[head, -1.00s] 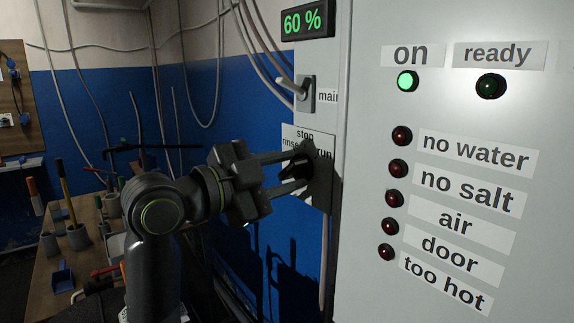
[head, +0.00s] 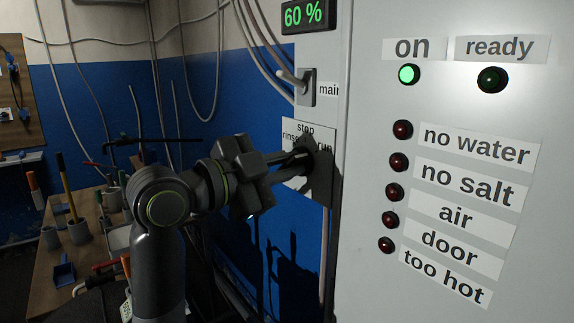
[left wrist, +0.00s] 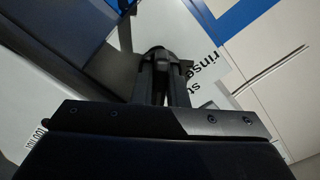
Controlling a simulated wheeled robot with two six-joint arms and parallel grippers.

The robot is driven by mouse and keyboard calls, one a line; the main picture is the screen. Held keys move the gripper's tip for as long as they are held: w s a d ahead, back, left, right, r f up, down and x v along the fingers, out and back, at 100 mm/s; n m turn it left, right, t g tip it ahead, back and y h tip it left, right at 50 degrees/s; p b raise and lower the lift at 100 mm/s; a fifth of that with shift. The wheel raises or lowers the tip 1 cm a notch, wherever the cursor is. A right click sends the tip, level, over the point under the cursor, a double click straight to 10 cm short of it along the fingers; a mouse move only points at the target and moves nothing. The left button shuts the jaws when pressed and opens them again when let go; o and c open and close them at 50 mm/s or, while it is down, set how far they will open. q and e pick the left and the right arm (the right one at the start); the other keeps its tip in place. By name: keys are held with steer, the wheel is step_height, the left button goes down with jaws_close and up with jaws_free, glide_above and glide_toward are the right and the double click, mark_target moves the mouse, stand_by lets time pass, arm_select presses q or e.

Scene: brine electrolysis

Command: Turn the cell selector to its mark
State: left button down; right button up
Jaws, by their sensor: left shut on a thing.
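The cell selector is a dark knob (left wrist: 157,52) on a white plate (head: 291,175) marked stop, rinse and run, on the side of the grey cabinet. My left gripper (head: 300,157) reaches it from the left and is shut on the knob. In the left wrist view the two fingers (left wrist: 165,72) lie close together with the dark knob between their tips. The fingers and their shadow cover much of the knob and part of the plate, so I cannot tell which word it points to. My right gripper is out of view.
A main switch (head: 305,87) with a lever sits just above the selector, under a 60 % display (head: 306,16). The cabinet front (head: 500,120) has lit green "on" and several dark lamps. A bench (head: 60,240) with tools stands at left.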

arm_select(q)
steer(key=n, duration=0.4)
steer(key=n+p, duration=0.1)
steer(key=n, duration=0.2)
steer(key=shift+n, duration=1.2)
steer(key=shift+p, duration=0.3)
steer(key=c, duration=1.4)
jaws_free()
steer(key=shift+c, duration=0.2)
steer(key=shift+s, duration=0.1)
